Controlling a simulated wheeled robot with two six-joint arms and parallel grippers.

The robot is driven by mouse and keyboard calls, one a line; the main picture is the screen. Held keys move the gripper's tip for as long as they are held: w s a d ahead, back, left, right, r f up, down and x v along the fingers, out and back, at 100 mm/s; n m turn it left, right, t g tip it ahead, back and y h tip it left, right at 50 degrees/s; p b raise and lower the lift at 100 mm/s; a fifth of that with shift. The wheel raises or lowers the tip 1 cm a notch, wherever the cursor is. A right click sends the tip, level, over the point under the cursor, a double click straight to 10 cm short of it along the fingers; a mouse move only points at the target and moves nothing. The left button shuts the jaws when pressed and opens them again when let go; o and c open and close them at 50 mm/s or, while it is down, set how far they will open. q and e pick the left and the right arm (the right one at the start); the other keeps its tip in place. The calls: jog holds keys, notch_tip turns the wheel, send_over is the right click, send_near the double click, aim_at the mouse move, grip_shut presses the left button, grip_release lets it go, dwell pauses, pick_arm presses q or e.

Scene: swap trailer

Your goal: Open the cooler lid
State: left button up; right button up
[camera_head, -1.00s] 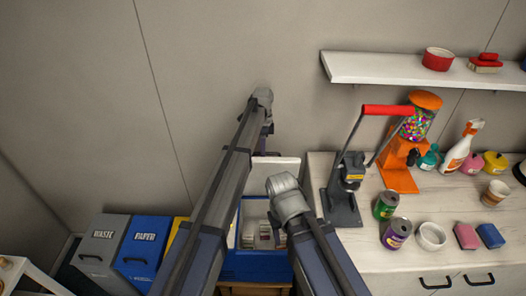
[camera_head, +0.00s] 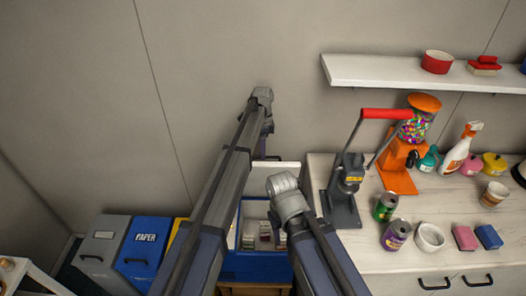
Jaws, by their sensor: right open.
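Several small pale packs (camera_head: 249,236) lie in the white interior. My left gripper (camera_head: 266,152) is by the lid's upper edge, mostly hidden behind its own arm; its jaws and any contact with the lid are unclear. My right gripper (camera_head: 281,232) is open, over or in the cooler's right part, largely hidden under its wrist.
A grey bin (camera_head: 100,250) and a blue paper bin (camera_head: 143,255) stand left of the cooler. The counter (camera_head: 375,262) on the right holds a lever press (camera_head: 345,190), a gumball machine (camera_head: 405,155) and cans. A white shelf (camera_head: 390,72) hangs above.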

notch_tip(320, 180, up, 7)
jog(key=p, duration=0.6)
jog(key=shift+f, duration=0.15)
